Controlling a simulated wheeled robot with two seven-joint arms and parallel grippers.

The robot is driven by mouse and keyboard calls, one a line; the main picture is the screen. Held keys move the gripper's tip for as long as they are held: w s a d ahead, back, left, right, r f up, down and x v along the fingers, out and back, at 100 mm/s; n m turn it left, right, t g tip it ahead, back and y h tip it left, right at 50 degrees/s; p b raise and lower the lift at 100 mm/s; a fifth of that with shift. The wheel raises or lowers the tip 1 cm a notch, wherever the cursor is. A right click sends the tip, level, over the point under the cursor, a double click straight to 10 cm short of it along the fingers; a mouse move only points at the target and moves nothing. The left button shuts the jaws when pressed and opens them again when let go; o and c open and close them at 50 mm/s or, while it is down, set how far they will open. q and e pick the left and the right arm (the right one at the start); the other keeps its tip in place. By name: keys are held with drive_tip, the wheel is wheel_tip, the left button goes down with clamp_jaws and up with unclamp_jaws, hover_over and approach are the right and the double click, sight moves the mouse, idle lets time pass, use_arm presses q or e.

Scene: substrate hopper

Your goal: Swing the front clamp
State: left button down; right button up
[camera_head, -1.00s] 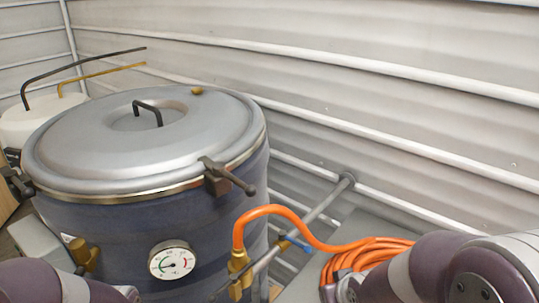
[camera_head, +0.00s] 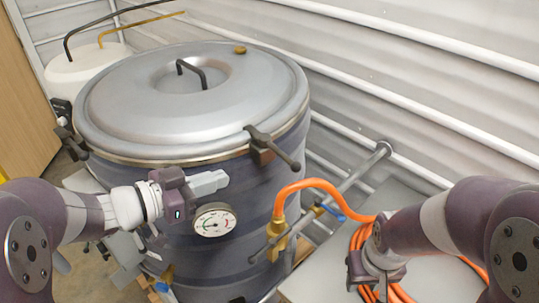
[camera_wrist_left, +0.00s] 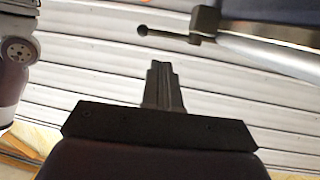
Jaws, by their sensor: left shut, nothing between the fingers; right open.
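The drum's front clamp (camera_head: 262,146) is a dark bracket on the rim of the domed grey lid (camera_head: 150,115), its lever pointing down to the right. My left gripper (camera_head: 226,179) is shut and empty, its fingers pointing right, in front of the drum just above the dial gauge and left of the clamp. In the left wrist view its fingertips (camera_wrist_left: 160,66) stand below and apart from the ball-ended clamp lever (camera_wrist_left: 165,34). My right gripper (camera_head: 375,287) hangs low at the right over the orange hose, its fingers mostly hidden.
The round dial gauge (camera_head: 214,220) sits on the drum front, close under my left gripper. An orange hose (camera_head: 320,184) runs from a brass fitting (camera_head: 279,238) to a coil on a grey surface. Another clamp (camera_head: 70,139) is on the lid's left. A white container (camera_head: 85,68) stands behind.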

sight(283, 159)
use_arm(q)
drive_tip(key=p+x, duration=0.1)
drive_tip(key=x, duration=0.3)
drive_tip(key=p+x, duration=0.1)
drive_tip(key=x, duration=0.3)
drive_tip(key=p+x, duration=0.1)
drive_tip(key=x, duration=0.3)
drive_tip(key=shift+w+d+r, duration=0.2)
drive_tip(key=shift+d+r, duration=0.05)
drive_tip(key=shift+d, duration=0.2)
drive_tip(key=shift+w+d+f+p, duration=0.25)
drive_tip(key=shift+w+d+p, duration=0.05)
drive_tip(key=shift+w+d, duration=0.1)
